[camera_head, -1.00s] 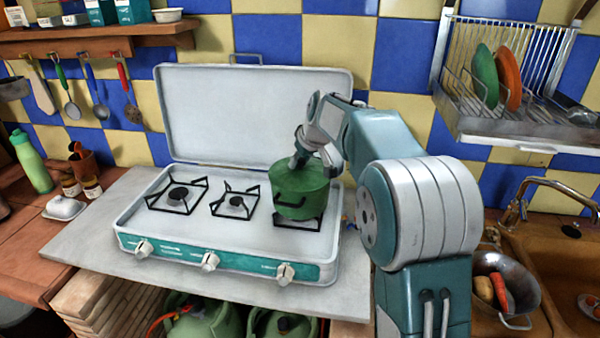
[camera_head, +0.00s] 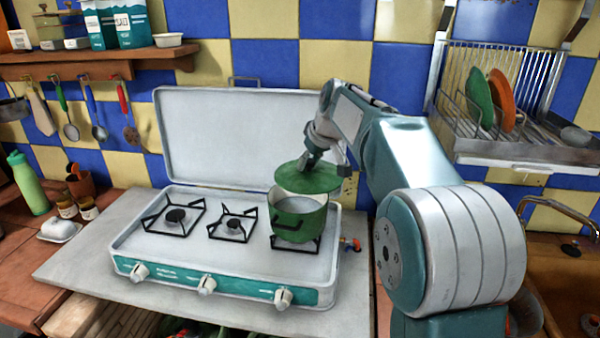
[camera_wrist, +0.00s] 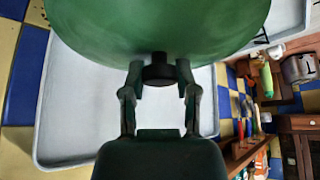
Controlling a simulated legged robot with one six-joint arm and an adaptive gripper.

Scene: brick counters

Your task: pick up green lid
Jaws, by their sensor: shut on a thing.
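The green lid (camera_head: 308,178) is held above the green pot (camera_head: 298,219), with a gap between them that shows the pot's pale inside. The pot stands on the right burner of the camping stove. My gripper (camera_head: 309,158) is shut on the lid's knob from above. In the wrist view the dark knob (camera_wrist: 158,72) sits between the two fingers of my gripper (camera_wrist: 159,80), and the lid (camera_wrist: 160,25) fills the top of the picture.
The white stove (camera_head: 150,250) has its back cover (camera_head: 240,135) raised behind the pot. The left and middle burners are empty. A dish rack (camera_head: 530,150) with plates hangs at the right.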

